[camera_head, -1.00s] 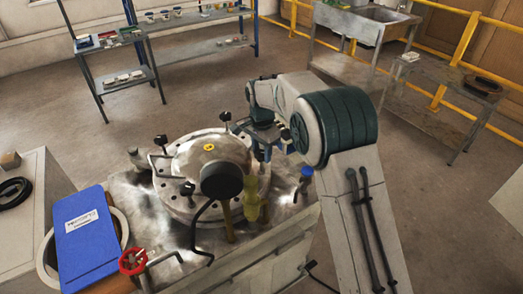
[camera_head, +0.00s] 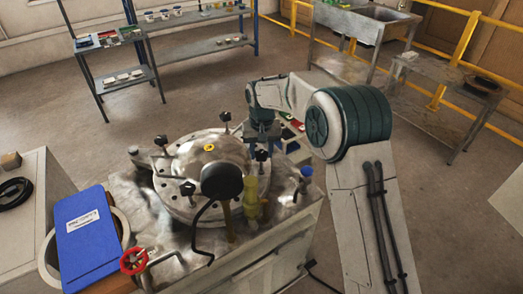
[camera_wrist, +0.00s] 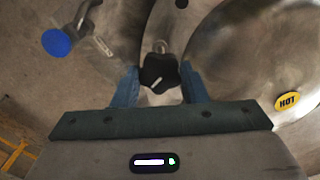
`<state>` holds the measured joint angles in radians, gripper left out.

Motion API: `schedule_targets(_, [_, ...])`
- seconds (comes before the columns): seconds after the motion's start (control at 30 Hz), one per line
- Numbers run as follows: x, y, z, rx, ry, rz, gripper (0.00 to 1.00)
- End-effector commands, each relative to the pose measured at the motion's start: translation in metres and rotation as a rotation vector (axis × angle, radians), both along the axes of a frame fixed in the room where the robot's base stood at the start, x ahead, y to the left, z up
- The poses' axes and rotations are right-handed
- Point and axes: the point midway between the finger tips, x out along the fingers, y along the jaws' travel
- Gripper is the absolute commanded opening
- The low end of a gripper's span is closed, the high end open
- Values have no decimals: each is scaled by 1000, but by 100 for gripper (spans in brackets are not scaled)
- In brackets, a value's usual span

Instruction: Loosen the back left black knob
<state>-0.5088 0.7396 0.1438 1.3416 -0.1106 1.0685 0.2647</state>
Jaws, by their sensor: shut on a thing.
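A black star knob (camera_wrist: 158,72) sits between the two blue fingers of my gripper (camera_wrist: 159,87) in the wrist view. The fingers are shut on it. In the head view, my gripper (camera_head: 261,148) reaches down to this knob (camera_head: 261,156) on the right side of the round metal vessel (camera_head: 180,203). Other black knobs stand around the lid: one at the back left (camera_head: 161,140), one at the back (camera_head: 225,116) and one at the front left (camera_head: 187,188). The domed lid carries a yellow HOT label (camera_wrist: 288,102). The held knob's stem is mostly hidden.
A blue-capped valve (camera_head: 306,171) and a yellow fitting (camera_head: 250,189) stand close to the gripper. A round black gauge (camera_head: 221,181) rises in front of the lid.

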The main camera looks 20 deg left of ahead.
Motion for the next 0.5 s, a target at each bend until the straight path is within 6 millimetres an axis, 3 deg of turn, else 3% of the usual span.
schedule_targets(0.5, [0, 1, 2, 4, -3, 380, 16])
